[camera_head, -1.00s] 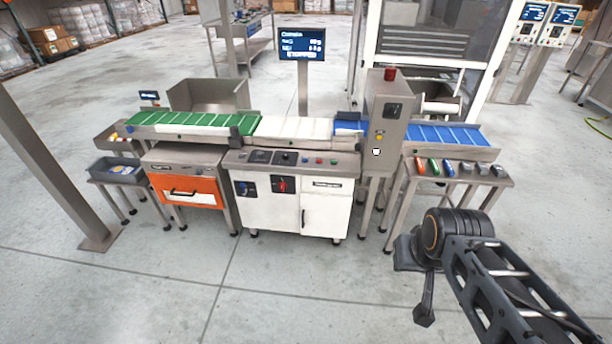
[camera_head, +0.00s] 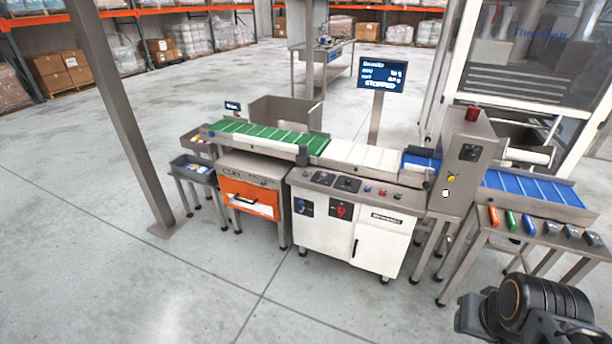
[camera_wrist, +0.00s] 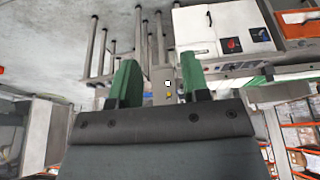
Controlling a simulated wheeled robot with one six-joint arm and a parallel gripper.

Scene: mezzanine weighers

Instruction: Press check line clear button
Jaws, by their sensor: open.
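The weighing line has a grey metal cabinet (camera_head: 466,165) with a small white square (camera_head: 445,193) and a yellow button (camera_head: 451,178) on its face. No label is readable, so I cannot tell which is the check line clear button. Small coloured buttons (camera_head: 382,191) also sit on the control panel of the white cabinet (camera_head: 340,222). My gripper (camera_wrist: 159,82) shows in the wrist view with two green fingers apart and nothing between them. The white square (camera_wrist: 168,83) and yellow button (camera_wrist: 169,94) appear between the fingers, upside down and at a distance.
A steel table (camera_head: 550,240) with several coloured handheld items stands right of the cabinet. A screen (camera_head: 382,76) reads STOPPED. An orange-fronted unit (camera_head: 249,196) is left of the white cabinet. A steel post (camera_head: 125,130) stands at left. The front floor is clear.

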